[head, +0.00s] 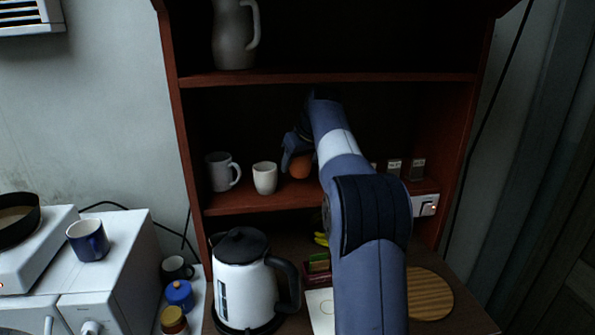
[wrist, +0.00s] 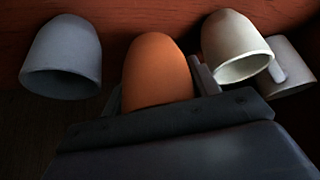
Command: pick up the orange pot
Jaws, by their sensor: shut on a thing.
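The orange pot (head: 301,166) is at the middle shelf of the reddish-brown cabinet, partly hidden by my arm in the head view. My gripper (head: 292,154) is shut on it. In the wrist view the orange pot (wrist: 157,66) sits between the two fingers, with its lower part hidden by the gripper. I cannot tell whether the pot touches the shelf.
A white cup (head: 264,179) and a grey mug (head: 222,172) stand left of the pot. The wrist view shows another grey cup (wrist: 62,55) on the other side. Small labelled boxes (head: 393,167) stand to the right. A kettle (head: 246,285) stands below.

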